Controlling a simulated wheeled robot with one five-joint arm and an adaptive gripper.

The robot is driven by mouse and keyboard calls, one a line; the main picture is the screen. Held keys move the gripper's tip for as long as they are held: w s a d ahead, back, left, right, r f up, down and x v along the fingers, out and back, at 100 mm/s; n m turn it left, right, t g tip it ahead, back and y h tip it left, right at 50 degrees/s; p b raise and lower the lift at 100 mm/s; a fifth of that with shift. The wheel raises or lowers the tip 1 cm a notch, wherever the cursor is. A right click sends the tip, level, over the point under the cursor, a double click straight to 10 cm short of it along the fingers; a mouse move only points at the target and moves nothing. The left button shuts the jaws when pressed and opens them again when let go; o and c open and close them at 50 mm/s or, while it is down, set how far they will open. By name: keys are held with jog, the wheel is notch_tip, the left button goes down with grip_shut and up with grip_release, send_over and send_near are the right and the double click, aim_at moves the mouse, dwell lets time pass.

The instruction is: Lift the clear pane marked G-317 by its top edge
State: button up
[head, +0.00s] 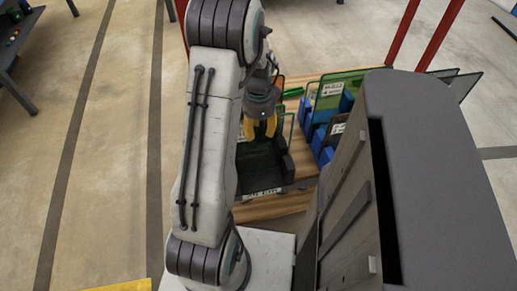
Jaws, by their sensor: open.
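My gripper (262,128) points down with its yellow fingers over a black slotted stand (260,168) on the wooden table. Its fingers look apart and empty. A greenish see-through pane (345,80) with a white label stands upright to the right of my gripper, in blue holders. A brownish pane (341,127) with a label stands nearer, partly hidden by the dark housing. A thin-edged pane (291,124) shows just right of the fingers, partly hidden. The labels are too small to read, so I cannot tell which pane is G-317.
Blue holders (318,138) sit on the wooden table (270,208). Dark panes (462,84) stick out at the right. Red posts (440,35) rise behind. A dark bench (12,72) stands at far left. The floor at left is clear.

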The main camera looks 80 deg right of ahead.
jog(key=shift+f, duration=0.2)
jog(key=shift+o, duration=0.2)
grip_shut()
jog(key=shift+r, duration=0.1)
